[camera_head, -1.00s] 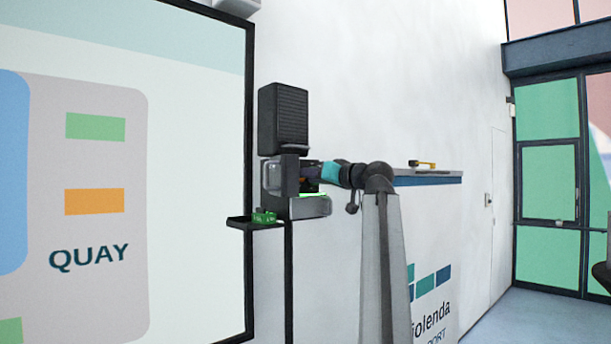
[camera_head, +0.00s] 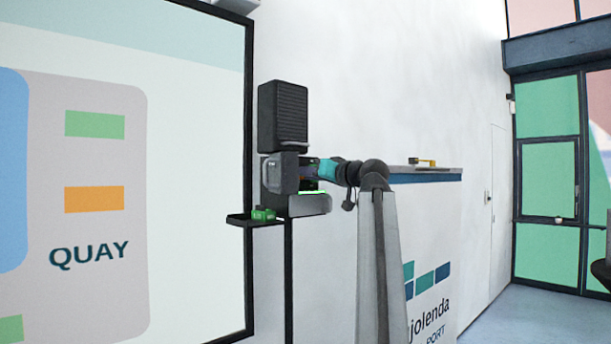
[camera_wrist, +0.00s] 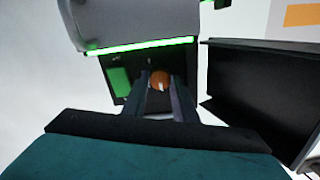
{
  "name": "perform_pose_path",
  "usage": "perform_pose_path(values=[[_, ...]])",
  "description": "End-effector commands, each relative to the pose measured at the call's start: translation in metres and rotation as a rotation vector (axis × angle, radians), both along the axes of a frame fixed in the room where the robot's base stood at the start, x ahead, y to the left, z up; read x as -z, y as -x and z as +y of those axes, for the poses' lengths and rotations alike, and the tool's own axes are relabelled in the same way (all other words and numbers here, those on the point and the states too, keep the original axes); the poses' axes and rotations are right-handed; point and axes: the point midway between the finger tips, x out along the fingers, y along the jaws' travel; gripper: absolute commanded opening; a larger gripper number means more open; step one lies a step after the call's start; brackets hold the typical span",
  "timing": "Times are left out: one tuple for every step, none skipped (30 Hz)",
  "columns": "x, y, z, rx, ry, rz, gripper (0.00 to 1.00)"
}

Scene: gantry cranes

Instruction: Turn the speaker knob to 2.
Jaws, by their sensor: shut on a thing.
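The orange-brown speaker knob (camera_wrist: 160,77) sits on a dark panel in the wrist view. A small pale mark shows on its lower side. My gripper (camera_wrist: 159,82) has one finger on each side of the knob and is shut on it. In the head view my gripper (camera_head: 308,172) reaches left into the wall-side speaker unit (camera_head: 284,180), and the knob is hidden there. A green square (camera_wrist: 120,80) lies to the left of the knob in the wrist view. Scale numbers around the knob cannot be read.
A grey housing with a glowing green strip (camera_wrist: 140,46) lies close to the fingers. A dark panel (camera_wrist: 255,85) stands to their right. A black speaker box (camera_head: 283,118) is above, a small shelf (camera_head: 240,220) below. A wall ledge (camera_head: 428,177) lies behind my arm.

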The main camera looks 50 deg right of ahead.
Motion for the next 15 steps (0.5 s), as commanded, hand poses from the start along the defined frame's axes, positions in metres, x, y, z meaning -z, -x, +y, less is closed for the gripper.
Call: perform_pose_path(values=[[0.0001,-0.0001,0.0005,-0.002,-0.008,0.001,0.03],[0.0,-0.0001,0.0004,-0.002,-0.015,0.0,0.03],[0.0,-0.0001,0.0004,-0.002,-0.027,-0.001,0.03],[-0.0001,-0.0001,0.0004,-0.002,-0.036,-0.001,0.03],[-0.0001,-0.0001,0.0003,-0.002,-0.046,-0.002,0.03],[-0.0002,-0.0001,0.0003,-0.002,-0.064,-0.003,0.03],[-0.0002,-0.0001,0.0003,-0.003,-0.077,-0.004,0.03],[-0.0002,-0.0001,0.0003,-0.003,-0.093,-0.005,0.03],[-0.0003,-0.0001,0.0002,-0.002,-0.115,-0.007,0.03],[-0.0004,-0.0001,0.0002,-0.002,-0.134,-0.008,0.03],[-0.0004,-0.0001,0.0002,-0.002,-0.152,-0.009,0.03],[-0.0004,-0.0001,0.0002,-0.002,-0.18,-0.011,0.03],[-0.0004,-0.0001,0.0002,-0.002,-0.203,-0.013,0.03],[-0.0005,0.0,0.0002,-0.002,-0.227,-0.015,0.03],[-0.0005,-0.0001,0.0002,-0.002,-0.258,-0.017,0.03]])
